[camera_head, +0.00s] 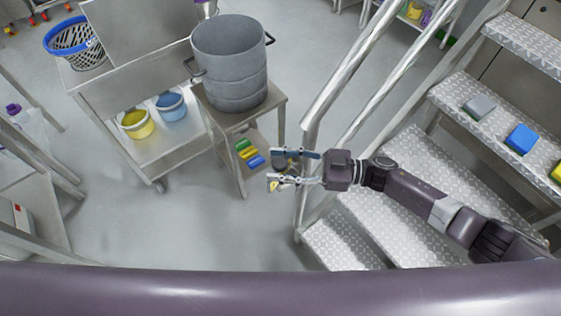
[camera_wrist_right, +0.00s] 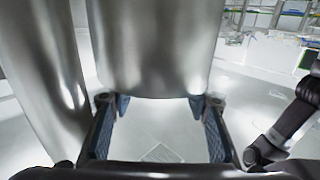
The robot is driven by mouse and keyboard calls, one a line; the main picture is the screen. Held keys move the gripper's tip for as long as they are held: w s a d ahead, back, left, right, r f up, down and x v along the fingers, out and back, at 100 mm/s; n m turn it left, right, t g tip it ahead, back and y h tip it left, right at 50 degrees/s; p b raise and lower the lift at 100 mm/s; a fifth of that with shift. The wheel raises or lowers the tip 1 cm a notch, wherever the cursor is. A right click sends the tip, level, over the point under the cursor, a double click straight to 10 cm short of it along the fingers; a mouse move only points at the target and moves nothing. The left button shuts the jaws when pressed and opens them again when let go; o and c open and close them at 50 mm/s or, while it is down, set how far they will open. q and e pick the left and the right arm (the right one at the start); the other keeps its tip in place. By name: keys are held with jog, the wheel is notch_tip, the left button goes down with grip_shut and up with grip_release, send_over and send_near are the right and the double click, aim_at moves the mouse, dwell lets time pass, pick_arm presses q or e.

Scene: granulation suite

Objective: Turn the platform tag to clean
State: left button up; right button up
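My right gripper (camera_head: 273,166) reaches left past the handrail of the steel platform stairs (camera_head: 380,232), near a small steel table. Its two fingers are spread. In the right wrist view the gripper (camera_wrist_right: 158,104) is open, with bare floor and metal visible between the fingers. I cannot make out a platform tag with readable wording in either view. A small yellowish and dark thing shows by the fingers in the head view, too small to identify. My left gripper is not in view.
The small steel table (camera_head: 277,103) carries a large grey drum (camera_head: 230,62); colored blocks lie on its lower shelf. A steel cart (camera_head: 97,98) holds yellow (camera_head: 137,124) and blue (camera_head: 171,106) buckets. A blue sponge-like block (camera_head: 521,139) lies on the stairs. Large steel surfaces (camera_wrist_right: 150,50) stand close ahead in the wrist view.

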jog(key=shift+w+d, duration=0.2)
jog(key=shift+w, duration=0.05)
jog(key=shift+d, duration=0.3)
jog(key=s+d, duration=0.1)
jog(key=d, duration=0.6)
jog(key=shift+s, duration=0.15)
